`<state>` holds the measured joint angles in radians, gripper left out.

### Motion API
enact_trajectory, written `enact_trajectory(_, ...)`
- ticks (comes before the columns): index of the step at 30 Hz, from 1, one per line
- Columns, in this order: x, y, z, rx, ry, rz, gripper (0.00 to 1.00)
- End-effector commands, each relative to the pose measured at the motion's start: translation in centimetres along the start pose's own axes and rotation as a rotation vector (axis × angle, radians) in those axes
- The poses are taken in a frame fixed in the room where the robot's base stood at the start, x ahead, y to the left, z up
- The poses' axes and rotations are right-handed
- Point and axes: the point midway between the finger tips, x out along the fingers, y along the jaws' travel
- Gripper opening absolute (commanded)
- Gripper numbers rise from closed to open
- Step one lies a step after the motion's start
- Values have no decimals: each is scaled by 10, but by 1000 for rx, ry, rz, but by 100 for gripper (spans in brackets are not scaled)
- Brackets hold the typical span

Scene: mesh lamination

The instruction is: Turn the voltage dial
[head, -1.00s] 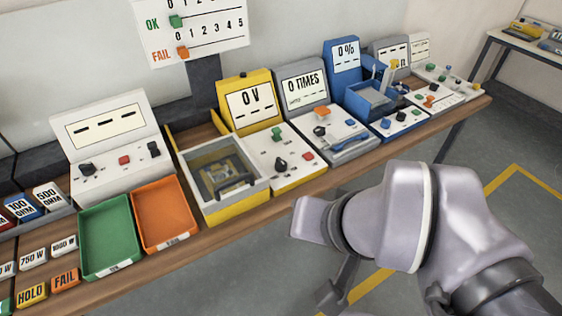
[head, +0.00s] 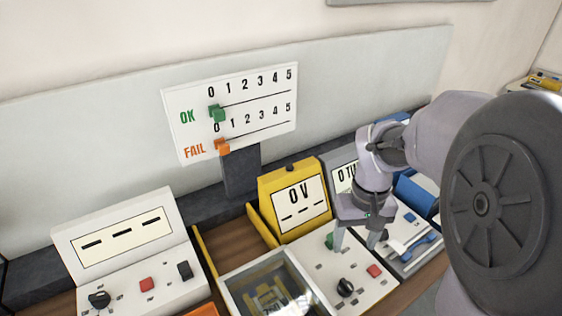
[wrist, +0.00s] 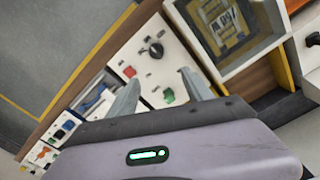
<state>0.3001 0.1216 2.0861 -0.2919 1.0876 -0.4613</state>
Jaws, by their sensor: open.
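The voltage station has a yellow display (head: 299,199) reading 0 V. Its white panel (head: 325,275) carries a black dial (head: 345,287), a red button (head: 374,271) and a green button (head: 329,241). My gripper (head: 355,246) is open and empty over the back part of this panel, near the green button. In the wrist view, my gripper's (wrist: 159,79) fingers straddle the green button (wrist: 169,95), while the black dial (wrist: 156,50) lies beyond the fingertips, apart from them. Whether a finger touches the panel cannot be told.
A white meter (head: 125,245) is farther left. The OK/FAIL board (head: 230,112) stands behind.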

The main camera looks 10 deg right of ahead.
Motion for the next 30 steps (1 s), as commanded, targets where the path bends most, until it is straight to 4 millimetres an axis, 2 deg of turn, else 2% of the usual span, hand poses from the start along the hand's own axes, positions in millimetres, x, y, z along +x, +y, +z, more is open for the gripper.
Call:
enact_trajectory(5, 34, 2, 0, -5, -10, 1, 59)
enact_trajectory(12, 110, 1, 1, -2, -10, 0, 59)
enact_trajectory(18, 158, 1, 1, -2, -8, 0, 59)
enact_trajectory(23, 174, 1, 1, -3, -6, 1, 59)
enact_trajectory(30, 175, 1, 0, -2, -4, 1, 59)
